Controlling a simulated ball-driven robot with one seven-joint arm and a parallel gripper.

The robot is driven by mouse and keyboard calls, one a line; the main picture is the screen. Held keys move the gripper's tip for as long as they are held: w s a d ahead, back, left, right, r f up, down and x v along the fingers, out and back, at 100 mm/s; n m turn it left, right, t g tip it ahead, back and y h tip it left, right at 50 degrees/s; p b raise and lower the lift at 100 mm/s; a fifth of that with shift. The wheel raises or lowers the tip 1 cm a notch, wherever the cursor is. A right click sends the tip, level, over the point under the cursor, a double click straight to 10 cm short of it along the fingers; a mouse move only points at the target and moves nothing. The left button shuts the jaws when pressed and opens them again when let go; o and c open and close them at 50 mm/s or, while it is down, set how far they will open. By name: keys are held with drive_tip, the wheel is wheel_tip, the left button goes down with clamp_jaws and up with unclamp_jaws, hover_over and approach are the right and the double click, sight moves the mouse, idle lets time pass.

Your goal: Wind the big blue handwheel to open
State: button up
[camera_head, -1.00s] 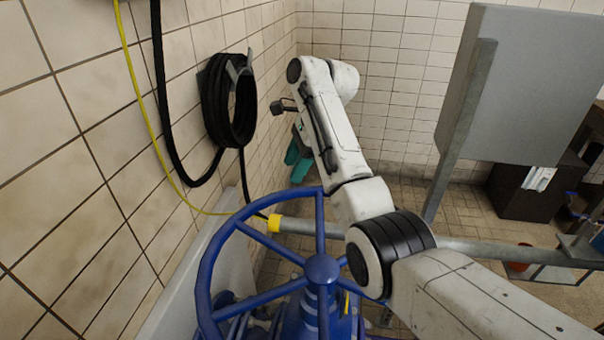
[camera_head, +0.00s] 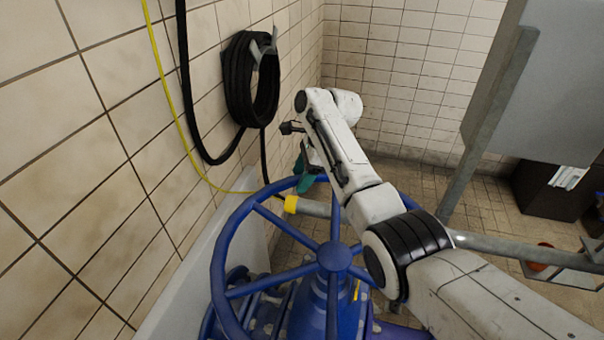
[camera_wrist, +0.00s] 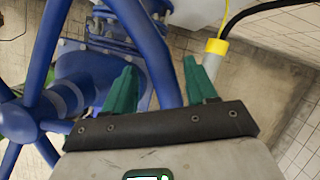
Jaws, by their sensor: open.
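The big blue handwheel (camera_head: 219,262) lies in front of me with its spokes meeting at a round hub (camera_head: 333,257). In the wrist view, its rim (camera_wrist: 146,38) and spokes fill the left and middle. My gripper (camera_wrist: 161,84) has two teal fingers, spread apart, with the rim running through the gap between them in the picture. I cannot tell whether the rim is between the fingers in depth or below them. In the head view, my gripper (camera_head: 305,174) shows at the wheel's far rim, partly hidden by my arm.
A blue valve body (camera_head: 300,306) stands under the wheel. A grey pipe with a yellow collar (camera_head: 291,204) runs just beyond it. A tiled wall with a coiled black hose (camera_head: 250,85) is at left. A grey panel (camera_head: 535,90) stands at right. Tiled floor beyond is open.

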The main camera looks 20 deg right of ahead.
drive_tip(key=shift+f, duration=0.15)
drive_tip(key=shift+c, duration=0.4)
clamp_jaws()
